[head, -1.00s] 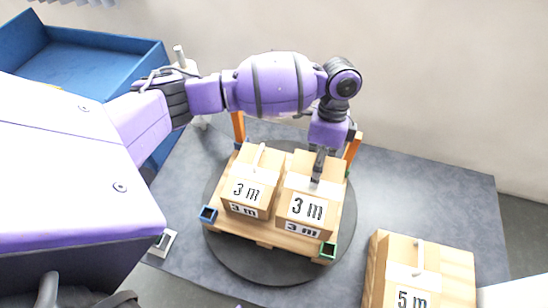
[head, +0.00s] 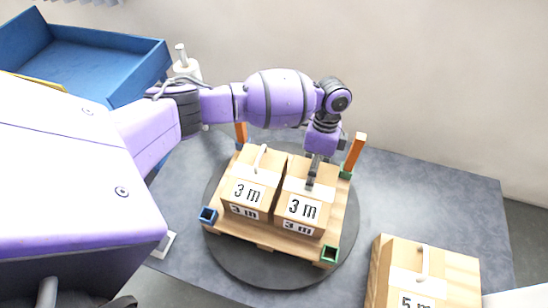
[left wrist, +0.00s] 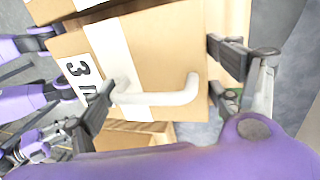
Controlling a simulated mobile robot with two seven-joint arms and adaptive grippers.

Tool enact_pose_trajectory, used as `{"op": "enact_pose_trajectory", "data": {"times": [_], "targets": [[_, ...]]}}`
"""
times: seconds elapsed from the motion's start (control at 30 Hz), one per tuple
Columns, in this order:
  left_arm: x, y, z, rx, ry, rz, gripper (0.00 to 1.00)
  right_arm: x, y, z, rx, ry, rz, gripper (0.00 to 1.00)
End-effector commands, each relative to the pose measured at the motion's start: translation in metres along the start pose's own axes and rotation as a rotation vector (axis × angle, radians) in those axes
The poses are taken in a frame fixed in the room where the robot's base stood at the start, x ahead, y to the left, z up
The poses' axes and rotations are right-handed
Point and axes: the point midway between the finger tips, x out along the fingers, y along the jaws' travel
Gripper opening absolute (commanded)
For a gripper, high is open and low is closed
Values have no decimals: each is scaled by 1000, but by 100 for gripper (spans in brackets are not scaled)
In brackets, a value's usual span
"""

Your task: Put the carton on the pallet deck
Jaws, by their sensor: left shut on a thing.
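The carton (head: 300,226), labelled 3 m, stands upright at the right of the wooden pallet deck (head: 255,233), close beside another 3 m carton (head: 242,209). It is on the deck or barely above it; I cannot tell which. My left gripper (head: 312,180) points down at its top and is shut on the carton at its white handle. In the left wrist view the carton top (left wrist: 170,40), the handle (left wrist: 160,97) and my left gripper (left wrist: 160,105) show, with fingers either side. My right gripper is not seen.
The pallet has orange posts (head: 355,152) at its back corners, and blue (head: 208,215) and green (head: 329,254) corner sockets in front. It sits on a dark round turntable (head: 265,270). A 5 m carton (head: 450,268) stands front right. A blue bin (head: 90,60) is back left.

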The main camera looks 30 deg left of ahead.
Motion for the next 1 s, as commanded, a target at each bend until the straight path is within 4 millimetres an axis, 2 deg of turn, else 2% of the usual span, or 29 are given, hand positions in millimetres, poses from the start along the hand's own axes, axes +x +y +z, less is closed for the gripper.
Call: {"op": "enact_pose_trajectory", "data": {"times": [0.07, 0.1, 0.2, 0.67, 0.77, 1.0], "targets": [[0, -2, -1, 1, 2, -3, 21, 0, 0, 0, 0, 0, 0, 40], [1, -2, -1, 1, 1, -3, 86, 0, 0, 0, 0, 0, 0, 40], [1, -2, -1, 1, 1, -3, 99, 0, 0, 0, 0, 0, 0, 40], [-5, -1, -1, 2, 2, -5, 100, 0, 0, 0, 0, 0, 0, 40], [-18, -2, -2, 2, 3, -7, 100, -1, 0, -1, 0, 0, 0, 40], [-70, -1, -2, 3, 3, -8, 100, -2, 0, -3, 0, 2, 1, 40]]}}
